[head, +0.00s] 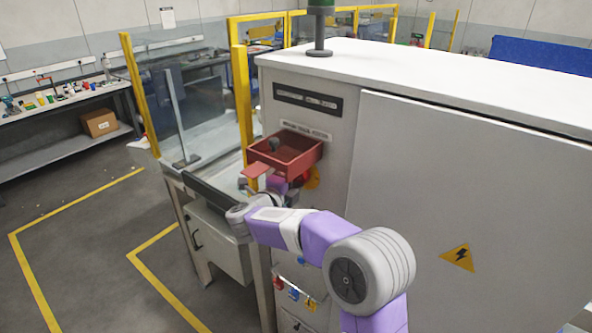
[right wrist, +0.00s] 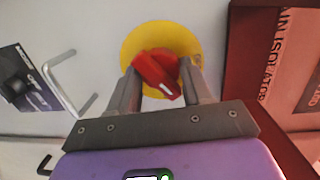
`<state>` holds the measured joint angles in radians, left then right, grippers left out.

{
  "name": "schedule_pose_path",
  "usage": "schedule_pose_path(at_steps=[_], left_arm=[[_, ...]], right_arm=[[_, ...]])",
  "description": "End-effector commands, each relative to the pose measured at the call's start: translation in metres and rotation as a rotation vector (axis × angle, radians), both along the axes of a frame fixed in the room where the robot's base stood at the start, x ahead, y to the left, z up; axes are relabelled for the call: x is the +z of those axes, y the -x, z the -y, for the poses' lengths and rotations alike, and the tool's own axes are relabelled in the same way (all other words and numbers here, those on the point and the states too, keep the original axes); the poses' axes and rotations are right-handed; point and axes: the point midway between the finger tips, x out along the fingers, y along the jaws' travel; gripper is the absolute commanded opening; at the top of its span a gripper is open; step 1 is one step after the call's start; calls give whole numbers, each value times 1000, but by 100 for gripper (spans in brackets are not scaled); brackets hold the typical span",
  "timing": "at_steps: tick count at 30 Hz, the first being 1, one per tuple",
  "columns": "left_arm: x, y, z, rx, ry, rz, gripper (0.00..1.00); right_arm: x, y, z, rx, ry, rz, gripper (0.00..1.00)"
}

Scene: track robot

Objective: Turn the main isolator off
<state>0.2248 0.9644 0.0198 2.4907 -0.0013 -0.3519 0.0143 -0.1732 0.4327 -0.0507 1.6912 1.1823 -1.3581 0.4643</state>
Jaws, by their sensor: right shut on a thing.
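The main isolator is a red handle (right wrist: 158,72) on a round yellow plate (right wrist: 140,42) on the cabinet face. In the right wrist view the handle lies at a slant, its white mark at the lower right end. In the head view the yellow plate (head: 314,177) shows just below a red open box, with most of the handle hidden behind my gripper. My right gripper (right wrist: 160,76) has its two fingers on either side of the handle and is shut on it. In the head view the right gripper (head: 277,184) is partly hidden. My left gripper is not in view.
The red open box (head: 310,155) juts from the cabinet (head: 450,190) right above the isolator. Small coloured padlocks (head: 293,293) hang lower on the cabinet. A metal handle (right wrist: 68,85) sticks out left of the isolator in the wrist view. Open floor (head: 90,240) lies left.

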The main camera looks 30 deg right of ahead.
Motion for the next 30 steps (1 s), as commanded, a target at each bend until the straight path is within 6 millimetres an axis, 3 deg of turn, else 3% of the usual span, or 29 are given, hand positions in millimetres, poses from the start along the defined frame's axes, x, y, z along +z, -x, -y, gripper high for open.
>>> schedule_pose_path(at_steps=[1,18,30], left_arm=[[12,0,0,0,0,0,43],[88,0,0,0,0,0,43],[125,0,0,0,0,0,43]], right_arm=[[4,-1,-1,2,17,-45,19],[5,-2,-2,2,224,-542,19],[3,-2,-2,1,331,-801,19]])
